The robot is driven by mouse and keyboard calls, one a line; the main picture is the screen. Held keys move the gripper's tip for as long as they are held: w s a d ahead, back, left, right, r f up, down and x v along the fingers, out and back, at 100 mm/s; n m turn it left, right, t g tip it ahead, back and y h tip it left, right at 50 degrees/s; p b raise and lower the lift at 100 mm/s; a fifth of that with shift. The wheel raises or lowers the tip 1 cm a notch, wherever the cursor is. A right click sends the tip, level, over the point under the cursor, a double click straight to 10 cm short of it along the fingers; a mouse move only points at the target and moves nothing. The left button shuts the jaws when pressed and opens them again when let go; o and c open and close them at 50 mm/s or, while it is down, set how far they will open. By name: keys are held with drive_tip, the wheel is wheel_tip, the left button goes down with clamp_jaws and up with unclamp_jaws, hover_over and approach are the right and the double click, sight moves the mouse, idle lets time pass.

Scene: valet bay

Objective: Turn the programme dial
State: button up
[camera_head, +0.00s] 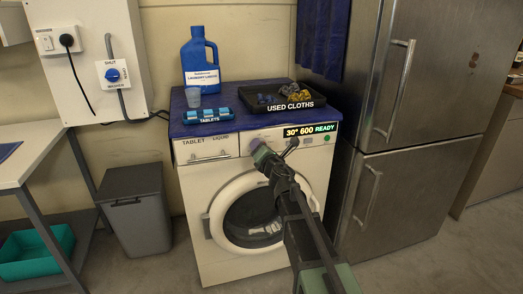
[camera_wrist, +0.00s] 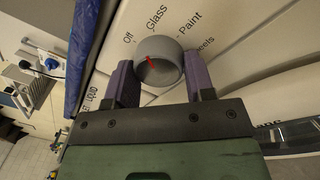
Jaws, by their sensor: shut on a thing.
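The programme dial (camera_wrist: 172,50) is a round grey knob on the washer's white front panel. In the wrist view, the words Off, Glass, Paint and Wheels curve around it. Its red mark leans to the upper left, roughly on the Off side; the exact setting is hard to tell. My gripper (camera_wrist: 160,76) has one purple finger on each side of the dial and is shut on it. In the head view, my gripper (camera_head: 262,154) is at the panel of the washer (camera_head: 205,240) and covers most of the dial.
On the washer's blue-covered top are a blue detergent jug (camera_head: 198,60), a cup (camera_head: 193,97), a tablets tray (camera_head: 207,117) and a used cloths tray (camera_head: 290,107). A steel fridge (camera_head: 400,190) stands close at right. A grey bin (camera_head: 135,215) stands at left.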

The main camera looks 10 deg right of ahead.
drive_tip(key=m, duration=0.6)
drive_tip(key=m+h, duration=0.1)
drive_tip(key=m, duration=0.4)
drive_tip(key=shift+a+r+m+t, duration=0.15)
drive_tip(key=shift+m+t, duration=0.15)
drive_tip(key=shift+m, duration=0.1)
drive_tip(key=o, duration=0.9)
drive_tip(key=shift+s, duration=0.15)
drive_tip(key=s, duration=0.7)
drive_tip(key=s+d+b, duration=0.1)
drive_tip(key=s, duration=0.2)
drive_tip(key=shift+s+f, duration=0.25)
drive_tip(key=shift+f, duration=0.15)
